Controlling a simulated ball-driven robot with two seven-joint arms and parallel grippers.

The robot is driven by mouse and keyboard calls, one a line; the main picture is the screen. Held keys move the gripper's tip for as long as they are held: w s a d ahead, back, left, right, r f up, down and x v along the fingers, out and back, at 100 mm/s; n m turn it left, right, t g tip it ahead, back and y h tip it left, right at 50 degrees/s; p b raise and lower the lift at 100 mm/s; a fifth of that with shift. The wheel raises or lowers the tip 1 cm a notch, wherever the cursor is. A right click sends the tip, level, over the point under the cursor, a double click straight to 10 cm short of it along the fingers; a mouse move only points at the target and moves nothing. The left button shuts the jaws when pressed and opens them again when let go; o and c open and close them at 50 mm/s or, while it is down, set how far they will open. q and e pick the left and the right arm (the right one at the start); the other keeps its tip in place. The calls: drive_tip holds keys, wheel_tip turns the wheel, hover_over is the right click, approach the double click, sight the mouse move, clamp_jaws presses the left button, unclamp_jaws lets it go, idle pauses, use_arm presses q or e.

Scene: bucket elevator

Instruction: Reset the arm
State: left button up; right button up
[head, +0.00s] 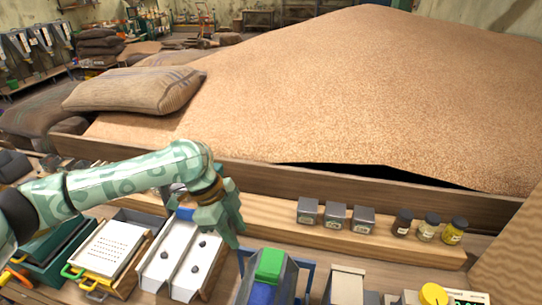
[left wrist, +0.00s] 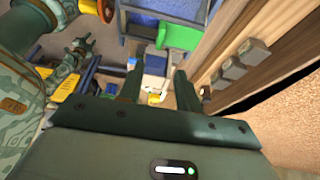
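My left arm, mint green with a camouflage pattern, comes in from the left in the head view. Its gripper (head: 222,222) hangs over the right edge of a white two-channel tray (head: 163,270). In the left wrist view the two fingers of my left gripper (left wrist: 158,88) stand apart with nothing held between them. A small green claw-like part (left wrist: 75,60) at the upper left of that view looks like my right gripper; it is too small to tell its state. The head view does not show my right gripper.
A green block (head: 270,265) sits on a grey-blue unit just right of the gripper. Three grey tins (head: 335,215) and three jars (head: 428,227) line the wooden ledge. Behind it rises a grain heap (head: 370,90) with a sack (head: 135,90) at left.

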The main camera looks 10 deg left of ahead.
use_arm(q)
drive_tip(key=s+d+f+n+t+h, duration=0.1)
drive_tip(key=s+d+f+t, duration=0.45)
drive_tip(key=d, duration=0.45)
drive_tip(key=s+a+f+n+t+y, duration=0.1)
drive_tip(key=s+a+n+y, duration=0.45)
drive_tip(key=a, duration=0.65)
drive_tip(key=s+a+f+n+t+y, duration=0.1)
drive_tip(key=s+a+n+y, duration=0.5)
drive_tip(key=a, duration=0.6)
drive_tip(key=s+d+f+g+h+b, duration=0.25)
drive_tip(key=f+b, duration=0.35)
drive_tip(key=f, duration=1.4)
drive_tip(key=s+d+f+g+h+b, duration=0.1)
drive_tip(key=s+d+f+h+b, duration=0.35)
drive_tip(key=f, duration=1.45)
drive_tip(key=s+a+f+n+g+b, duration=0.1)
drive_tip(key=s+f+b, duration=0.4)
drive_tip(key=s+f, duration=0.3)
drive_tip(key=s+f+n+g+b, duration=0.1)
drive_tip(key=s+f+b, duration=0.4)
drive_tip(key=s+f, duration=0.4)
wheel_tip(320, 180, down, 7)
drive_tip(key=shift+s+a+r+g+y, duration=0.2)
drive_tip(key=shift+a+g+y, duration=0.2)
drive_tip(key=shift+y, duration=0.05)
